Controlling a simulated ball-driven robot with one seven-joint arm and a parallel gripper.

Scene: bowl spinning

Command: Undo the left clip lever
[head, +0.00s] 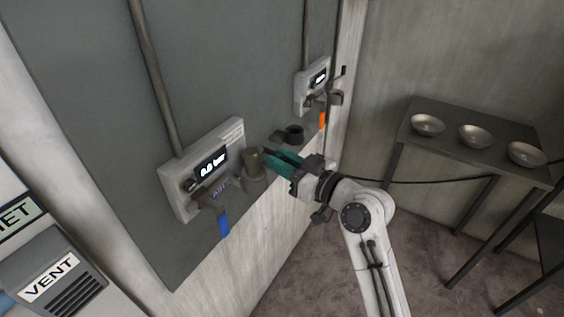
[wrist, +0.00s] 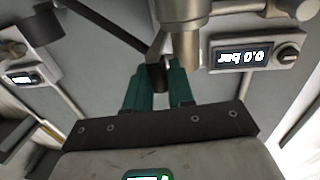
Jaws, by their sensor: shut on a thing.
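My gripper (head: 268,157), with teal fingers, reaches in from the right to a grey-brown cylindrical fitting (head: 252,180) beside the left gauge panel. In the wrist view, my gripper (wrist: 158,82) is shut on the dark end of a thin lever (wrist: 157,76). The lever runs up beside the fitting (wrist: 183,20); it looks like the left clip lever. In the head view the fingers hide most of the lever. How far the lever is swung cannot be told.
The left gauge panel (head: 228,138) reads 0.0 bar, with a blue-handled valve (head: 222,222) below it. A black ring-shaped fitting (head: 294,133), a second panel (head: 301,96) and an orange handle (head: 322,119) lie beyond. Metal bowls (head: 474,136) stand on a side table (head: 408,135).

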